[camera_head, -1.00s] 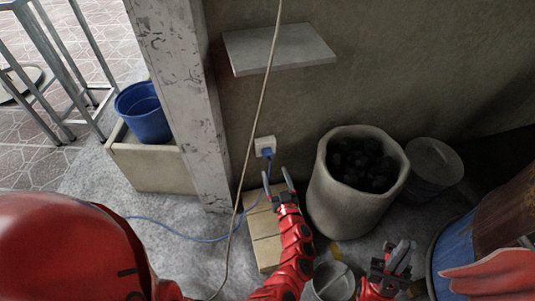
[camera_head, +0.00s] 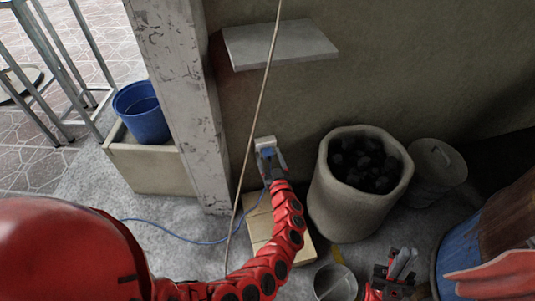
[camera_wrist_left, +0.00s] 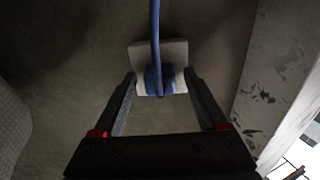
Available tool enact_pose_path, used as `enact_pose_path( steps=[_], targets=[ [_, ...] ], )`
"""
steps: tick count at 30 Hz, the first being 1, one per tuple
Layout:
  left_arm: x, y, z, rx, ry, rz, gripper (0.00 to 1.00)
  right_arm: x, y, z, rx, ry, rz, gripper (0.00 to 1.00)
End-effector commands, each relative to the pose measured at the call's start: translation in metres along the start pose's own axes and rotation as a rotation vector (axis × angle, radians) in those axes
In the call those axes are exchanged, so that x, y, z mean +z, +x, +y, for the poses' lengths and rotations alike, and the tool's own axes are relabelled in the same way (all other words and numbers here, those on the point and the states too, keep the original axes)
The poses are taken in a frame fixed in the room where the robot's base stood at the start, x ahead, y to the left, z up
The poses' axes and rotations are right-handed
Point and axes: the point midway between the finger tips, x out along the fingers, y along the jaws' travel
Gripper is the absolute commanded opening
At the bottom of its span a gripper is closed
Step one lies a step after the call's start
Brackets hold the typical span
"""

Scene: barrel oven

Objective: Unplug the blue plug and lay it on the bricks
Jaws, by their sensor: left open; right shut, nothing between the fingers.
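The blue plug (camera_wrist_left: 158,79) sits in the white wall socket (camera_wrist_left: 174,50), and its blue cord runs from it. In the left wrist view the plug lies between the two open fingers of my left gripper (camera_wrist_left: 160,85), with a gap on each side. In the head view my left gripper (camera_head: 269,160) is at the socket (camera_head: 264,142) and partly hides the plug. The tan bricks (camera_head: 258,228) lie on the ground below, partly covered by my left arm. My right gripper (camera_head: 402,264) is shut and empty at the lower right, apart from the plug.
A large pot of dark lumps (camera_head: 335,205) stands right of the bricks, with a metal bin (camera_head: 437,170) behind it. A small bucket (camera_head: 335,282) is in front. A light cord (camera_head: 262,85) hangs before the wall. A shelf (camera_head: 280,45) juts out above the socket.

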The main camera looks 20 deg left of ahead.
Motion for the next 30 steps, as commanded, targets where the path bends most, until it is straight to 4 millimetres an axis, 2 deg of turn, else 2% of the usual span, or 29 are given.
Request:
enact_pose_path(
  steps=[30],
  targets=[
    [0.0001, -0.0003, -0.0003, 0.0, 0.0, 0.0, 0.75, -0.0004, 0.0048, 0.0007, 0.0, 0.0, 0.0, 0.0]
  ],
)
